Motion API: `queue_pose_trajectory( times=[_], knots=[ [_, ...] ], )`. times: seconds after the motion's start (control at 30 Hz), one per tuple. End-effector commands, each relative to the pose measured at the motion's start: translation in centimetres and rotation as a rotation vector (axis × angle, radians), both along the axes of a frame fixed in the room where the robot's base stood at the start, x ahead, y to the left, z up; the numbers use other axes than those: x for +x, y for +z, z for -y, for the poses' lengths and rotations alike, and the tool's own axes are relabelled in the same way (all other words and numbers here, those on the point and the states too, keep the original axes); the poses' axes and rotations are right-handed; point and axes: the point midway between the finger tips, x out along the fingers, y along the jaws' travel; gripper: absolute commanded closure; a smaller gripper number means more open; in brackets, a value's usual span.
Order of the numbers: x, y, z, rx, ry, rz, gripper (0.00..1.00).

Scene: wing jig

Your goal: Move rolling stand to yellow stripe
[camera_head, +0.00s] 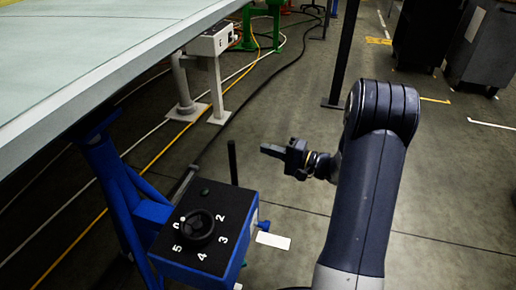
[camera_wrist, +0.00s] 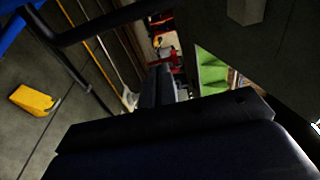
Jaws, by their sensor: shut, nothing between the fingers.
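My gripper (camera_head: 268,150) is shut and empty, held in the air right of the wing panel and above the floor. Its dark fingers also show in the wrist view (camera_wrist: 166,84). A blue stand (camera_head: 122,190) with a dial box (camera_head: 200,232) is at the lower left, below and left of my gripper and apart from it. I cannot tell whether it is the rolling stand; no wheels show. A short yellow stripe (camera_head: 434,100) lies on the floor to the right, partly hidden by my arm. Another yellow marking (camera_head: 378,41) lies farther back.
The large pale panel (camera_head: 90,50) fills the upper left. A dark post (camera_head: 344,55) stands behind my gripper. Cables (camera_head: 150,160) cross the floor at left. Dark cabinets (camera_head: 485,50) stand at back right. A yellow object (camera_wrist: 33,100) lies at left in the wrist view.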

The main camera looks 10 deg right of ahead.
Motion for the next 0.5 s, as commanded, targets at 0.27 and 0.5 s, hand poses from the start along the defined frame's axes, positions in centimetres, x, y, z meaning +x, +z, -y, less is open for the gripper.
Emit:
queue_pose_trajectory(
  times=[0.27, 0.5],
  knots=[
    [3.5, -0.4, -4.7, -0.002, 0.006, 0.005, 1.00],
    [4.2, -0.3, -7.3, -0.001, -0.001, 0.003, 1.00]
  ],
)
